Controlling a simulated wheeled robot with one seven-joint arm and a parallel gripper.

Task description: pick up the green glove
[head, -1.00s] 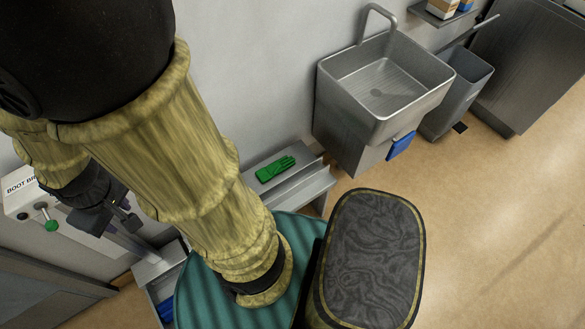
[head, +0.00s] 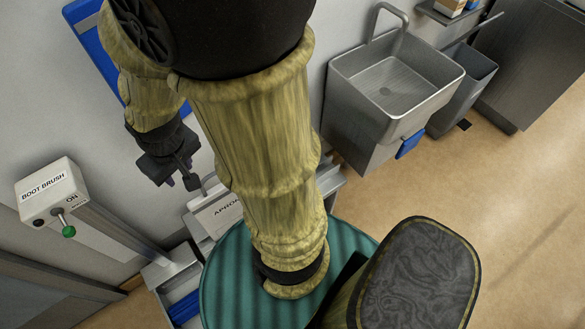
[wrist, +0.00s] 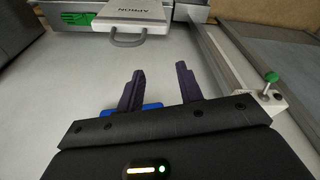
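In the head view my gripper (head: 182,183) hangs near the wall, above and left of the APRON box.
The boot brush control box (head: 52,192) with a green knob is at the left. A steel sink (head: 388,85) and a grey bin (head: 465,88) stand at the right. Tan floor is clear at lower right.

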